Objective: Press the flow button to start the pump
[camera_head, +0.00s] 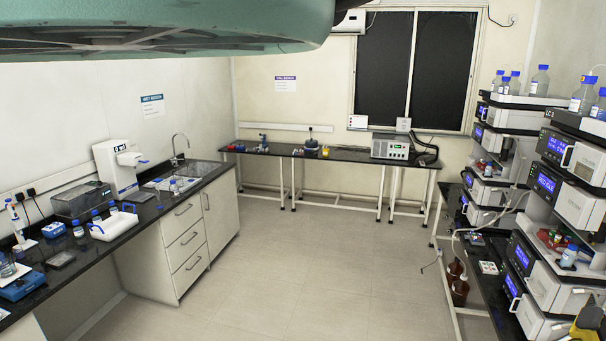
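Two column stacks of white instrument modules with dark front panels and lit blue displays stand at the right. The nearer stack (583,207) is cut by the right edge. The farther stack (487,195) is behind it. The pump's flow button is too small to tell among these panels. A dark and yellowish shape (588,322) at the bottom right corner, in front of the nearer stack's lowest module (538,318), looks like my gripper. It is mostly cut off, so its fingers and any contact cannot be made out.
Blue-capped bottles (540,81) stand on the stacks. Brown bottles (459,290) stand low beside the right bench. A left bench (140,212) holds lab devices and a sink. A back bench (345,154) holds a grey device. The middle floor (310,250) is clear.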

